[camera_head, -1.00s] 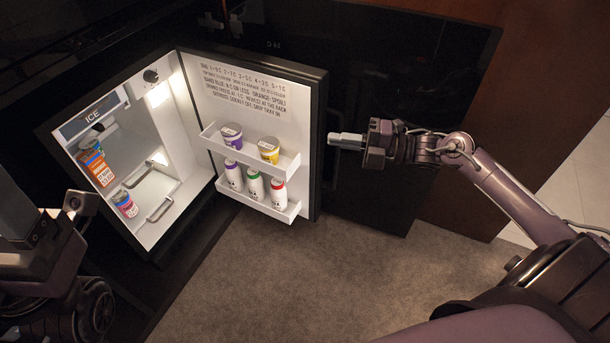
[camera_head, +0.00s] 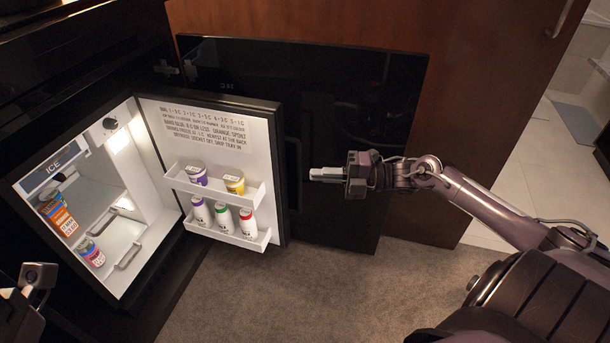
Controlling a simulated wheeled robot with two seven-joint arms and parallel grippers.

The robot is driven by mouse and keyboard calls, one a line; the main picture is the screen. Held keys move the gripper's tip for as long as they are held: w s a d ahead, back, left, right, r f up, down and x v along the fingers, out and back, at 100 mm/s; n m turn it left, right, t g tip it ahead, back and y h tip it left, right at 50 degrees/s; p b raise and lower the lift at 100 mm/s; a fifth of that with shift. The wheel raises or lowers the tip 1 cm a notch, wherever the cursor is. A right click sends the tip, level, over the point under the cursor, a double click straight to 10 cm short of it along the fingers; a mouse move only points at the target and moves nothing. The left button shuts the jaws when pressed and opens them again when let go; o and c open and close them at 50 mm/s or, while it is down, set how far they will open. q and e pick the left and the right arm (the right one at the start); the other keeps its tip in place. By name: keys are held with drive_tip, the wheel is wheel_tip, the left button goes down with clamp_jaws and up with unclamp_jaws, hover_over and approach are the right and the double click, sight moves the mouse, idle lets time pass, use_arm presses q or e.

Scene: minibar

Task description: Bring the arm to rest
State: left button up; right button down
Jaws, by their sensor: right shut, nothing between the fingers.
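My right gripper (camera_head: 328,174) is at the centre right, with its fingers pointing left and shut on nothing. It is just right of the open minibar door (camera_head: 281,180), and a small gap shows between them. My right arm (camera_head: 485,208) reaches in from the right. At the lower left corner a part of my left arm (camera_head: 38,276) shows; its fingertips cannot be made out.
The door racks (camera_head: 240,238) hold tubs and bottles. A black panel (camera_head: 350,80) stands behind the door. Carpet (camera_head: 270,300) is clear in front.

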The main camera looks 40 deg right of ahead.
drive_tip(key=d, duration=0.2)
drive_tip(key=s+d, duration=0.1)
drive_tip(key=shift+s+d, duration=0.2)
drive_tip(key=shift+d, duration=0.15)
